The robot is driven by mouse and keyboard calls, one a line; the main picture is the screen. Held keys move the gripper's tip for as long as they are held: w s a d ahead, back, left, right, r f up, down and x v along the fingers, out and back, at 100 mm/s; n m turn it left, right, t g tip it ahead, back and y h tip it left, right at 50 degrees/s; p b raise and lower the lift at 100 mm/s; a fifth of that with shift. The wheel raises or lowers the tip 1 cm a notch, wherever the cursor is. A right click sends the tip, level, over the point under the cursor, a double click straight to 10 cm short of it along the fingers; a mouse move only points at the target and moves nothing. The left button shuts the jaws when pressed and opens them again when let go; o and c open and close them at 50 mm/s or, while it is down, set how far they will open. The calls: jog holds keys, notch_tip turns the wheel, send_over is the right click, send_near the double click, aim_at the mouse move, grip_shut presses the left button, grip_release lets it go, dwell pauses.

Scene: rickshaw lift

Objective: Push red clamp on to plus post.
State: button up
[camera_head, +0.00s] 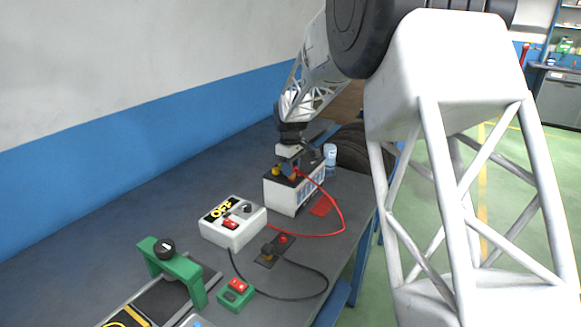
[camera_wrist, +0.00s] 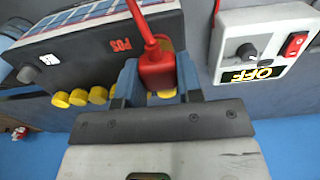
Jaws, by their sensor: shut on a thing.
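My gripper (camera_head: 290,165) is over the top of the white battery (camera_head: 283,197). Its blue fingers (camera_wrist: 160,82) are shut on the red clamp (camera_wrist: 154,68), which also shows in the head view (camera_head: 295,173). The red lead runs from the clamp. In the wrist view the battery (camera_wrist: 85,48) has a red POS mark near the clamp. A yellow part shows just behind the clamp, which largely hides it; I cannot tell whether the clamp is on the plus post. A yellow knob (camera_head: 276,171) shows left of the gripper.
The white charger box (camera_head: 225,231) reads OFF, with a dial and red switch. A black lead loops to a small dark plate (camera_head: 266,262). A green frame (camera_head: 187,271), a green switch box (camera_head: 236,295) and a bottle (camera_head: 330,156) stand on the dark bench. Its left side is clear.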

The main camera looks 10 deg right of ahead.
jog(key=shift+f, duration=0.3)
dwell(0.4)
jog(key=o, duration=1.2)
jog(key=shift+r, duration=0.25)
jog(key=shift+r, duration=3.3)
